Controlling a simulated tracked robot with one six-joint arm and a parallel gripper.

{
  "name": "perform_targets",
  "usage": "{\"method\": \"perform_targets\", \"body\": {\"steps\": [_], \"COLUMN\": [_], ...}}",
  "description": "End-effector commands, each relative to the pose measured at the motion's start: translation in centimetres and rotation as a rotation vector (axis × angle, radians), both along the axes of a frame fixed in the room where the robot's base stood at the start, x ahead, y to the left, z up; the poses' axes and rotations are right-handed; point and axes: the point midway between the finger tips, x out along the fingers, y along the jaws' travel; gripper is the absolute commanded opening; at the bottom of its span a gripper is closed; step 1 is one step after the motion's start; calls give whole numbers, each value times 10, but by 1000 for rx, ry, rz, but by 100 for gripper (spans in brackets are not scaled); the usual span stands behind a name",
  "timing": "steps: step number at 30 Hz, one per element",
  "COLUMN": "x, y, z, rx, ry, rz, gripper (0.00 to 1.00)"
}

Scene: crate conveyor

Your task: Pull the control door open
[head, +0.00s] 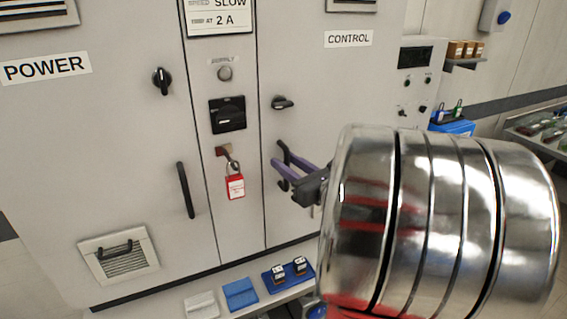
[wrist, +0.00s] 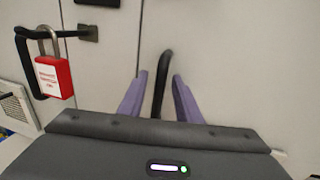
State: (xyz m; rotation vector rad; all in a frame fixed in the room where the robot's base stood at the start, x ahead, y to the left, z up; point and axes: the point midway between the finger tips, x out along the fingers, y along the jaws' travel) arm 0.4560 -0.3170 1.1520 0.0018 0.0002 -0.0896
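The control door (head: 345,85) is the grey panel under the CONTROL label in the head view, and it looks closed. Its black rotary knob (head: 283,102) is turned sideways. Its black bar handle (head: 283,152) stands upright low on the door's left side; in the wrist view the handle (wrist: 162,80) shows between my fingers. My gripper (head: 284,168) has purple fingers, one on each side of the handle. In the wrist view my gripper (wrist: 160,82) is open, with gaps between the fingers and the handle. The handle's lower end is hidden behind my gripper body.
A red padlock (head: 235,184) hangs from a hasp on the centre panel, left of my gripper. The power door (head: 100,140) with its own handle (head: 185,190) is farther left. A shelf (head: 255,294) with blue and white items runs low along the cabinet's front.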

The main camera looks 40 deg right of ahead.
Motion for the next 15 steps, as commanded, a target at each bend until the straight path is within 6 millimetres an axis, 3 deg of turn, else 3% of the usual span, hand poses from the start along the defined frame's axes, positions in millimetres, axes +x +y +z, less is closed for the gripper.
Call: {"method": "perform_targets", "body": {"steps": [11, 15], "x": [4, 4], "y": [-1, -1], "z": [0, 0], "rx": [0, 0], "ry": [0, 0], "rz": [-1, -1], "gripper": [30, 20]}}
